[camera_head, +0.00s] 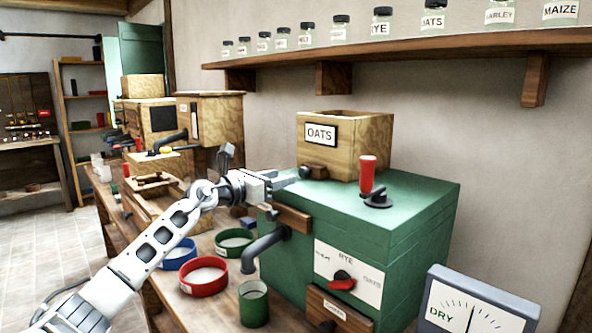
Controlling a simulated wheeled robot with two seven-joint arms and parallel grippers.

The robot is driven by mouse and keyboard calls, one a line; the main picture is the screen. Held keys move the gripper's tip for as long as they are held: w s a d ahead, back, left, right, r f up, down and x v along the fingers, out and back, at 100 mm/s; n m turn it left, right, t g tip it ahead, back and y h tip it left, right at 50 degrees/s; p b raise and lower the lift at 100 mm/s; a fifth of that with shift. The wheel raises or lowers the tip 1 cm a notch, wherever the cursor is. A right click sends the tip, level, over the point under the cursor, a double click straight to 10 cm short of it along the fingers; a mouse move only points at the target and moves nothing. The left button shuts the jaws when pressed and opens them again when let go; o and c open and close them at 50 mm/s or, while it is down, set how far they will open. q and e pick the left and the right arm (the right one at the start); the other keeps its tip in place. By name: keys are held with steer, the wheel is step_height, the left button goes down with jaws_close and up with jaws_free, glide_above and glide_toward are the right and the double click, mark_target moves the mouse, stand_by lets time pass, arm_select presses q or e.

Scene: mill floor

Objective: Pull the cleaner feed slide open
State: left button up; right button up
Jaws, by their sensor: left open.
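The green cleaner (415,215) stands on the bench with a wooden hopper (362,140) labelled OATS on top. A small wooden piece with a dark end (313,171) sticks out low on the hopper's front; it looks like the feed slide's handle. My left gripper (292,182) is open and empty, just left of that piece and close to it. I cannot tell whether they touch. How far the slide is out cannot be made out. My right gripper does not show.
A red-handled crank (368,178) stands on the cleaner's top. Below my left gripper are a dark spout (264,247), a green cup (254,304) and red (203,277), blue and green round pans. A DRY gauge (475,305) is at the lower right. Jars line the shelf above.

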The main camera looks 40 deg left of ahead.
mark_target(302, 172)
arm_select(q)
steer(key=w, duration=0.3)
steer(key=w+p, duration=0.1)
steer(key=shift+w+d+r, duration=0.1)
steer(key=shift+w+d, duration=0.15)
steer(key=shift+w, duration=0.1)
steer(key=shift+w+d, duration=0.1)
steer(key=shift+w, duration=0.65)
